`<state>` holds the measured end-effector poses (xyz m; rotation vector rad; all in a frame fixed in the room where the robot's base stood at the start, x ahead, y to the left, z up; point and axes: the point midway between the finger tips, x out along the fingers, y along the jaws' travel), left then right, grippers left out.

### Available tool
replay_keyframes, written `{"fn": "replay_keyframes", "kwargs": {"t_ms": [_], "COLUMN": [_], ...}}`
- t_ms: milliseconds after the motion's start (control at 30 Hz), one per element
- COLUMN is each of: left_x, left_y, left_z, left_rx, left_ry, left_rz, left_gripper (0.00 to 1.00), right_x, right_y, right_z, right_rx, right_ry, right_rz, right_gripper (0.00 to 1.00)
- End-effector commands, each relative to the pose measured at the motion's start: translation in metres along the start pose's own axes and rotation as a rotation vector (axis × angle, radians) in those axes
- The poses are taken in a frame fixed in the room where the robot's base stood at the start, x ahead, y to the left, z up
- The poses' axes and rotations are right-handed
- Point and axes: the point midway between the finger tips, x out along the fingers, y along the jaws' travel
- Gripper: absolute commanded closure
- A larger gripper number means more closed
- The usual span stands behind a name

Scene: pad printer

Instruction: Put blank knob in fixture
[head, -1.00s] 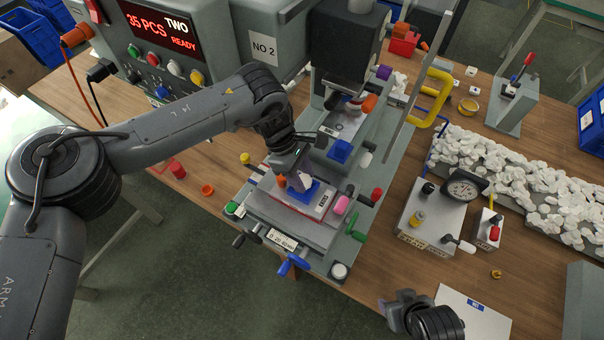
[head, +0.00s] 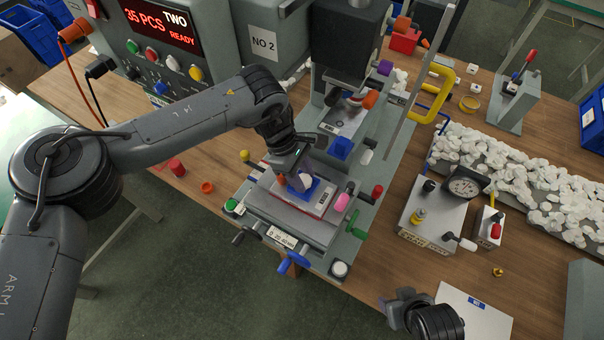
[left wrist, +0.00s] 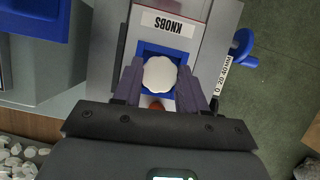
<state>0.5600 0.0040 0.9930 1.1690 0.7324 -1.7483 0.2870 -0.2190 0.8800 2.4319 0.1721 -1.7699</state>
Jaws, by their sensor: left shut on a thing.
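The blank knob (left wrist: 160,73) is a white disc with a scalloped rim. My left gripper (left wrist: 162,85) is shut on it, one finger on each side. The knob is over the blue square fixture (left wrist: 178,52), whose rim shows around it beside the KNOBS label. I cannot tell whether the knob rests in the fixture or is just above it. In the head view my left gripper (head: 296,178) points down at the blue fixture (head: 315,190) on the printer's front slide and hides most of the knob. My right gripper (head: 393,309) is at the bottom, away from the printer; its fingers are unclear.
The printer head (head: 345,50) stands behind the fixture. A tray of white knobs (head: 520,180) and a dial gauge (head: 463,186) are to the right. An orange ring (head: 207,187) lies on the table at left.

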Motion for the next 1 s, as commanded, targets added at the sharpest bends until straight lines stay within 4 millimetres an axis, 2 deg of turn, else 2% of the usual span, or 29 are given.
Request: {"fn": "replay_keyframes", "kwargs": {"t_ms": [267, 300, 467, 500, 800, 1000], "left_x": [0.0022, 0.002, 0.0021, 0.0021, 0.0012, -0.0072], "left_y": [-0.0001, 0.0, -0.0001, -0.0001, -0.0001, 0.0001], "left_z": [-0.0009, -0.0009, -0.0008, -0.0008, -0.0004, 0.0029], "left_rx": [0.0, 0.0, 0.0, 0.0, 0.0, 0.0], "left_ry": [0.0, 0.0, 0.0, 0.0, 0.0, 0.0], "left_rz": [0.0, 0.0, 0.0, 0.0, 0.0, 0.001], "left_gripper": [0.87, 0.55, 0.31, 0.29, 0.29, 0.29], "right_x": [0.0013, 0.0011, 0.001, 0.0009, 0.0002, -0.0057], "right_y": [0.0004, 0.0004, 0.0, -0.0001, -0.0016, -0.0017], "right_z": [0.0006, 0.0006, 0.0004, 0.0004, -0.0002, -0.0022], "right_rx": [-0.002, -0.002, -0.001, 0.0, 0.006, 0.007], "right_ry": [0.0, 0.0, 0.0, 0.0, 0.001, 0.001], "right_rz": [0.002, 0.002, 0.0, 0.0, -0.005, -0.006], "right_gripper": [0.47, 0.47, 0.47, 0.47, 0.47, 0.47]}}
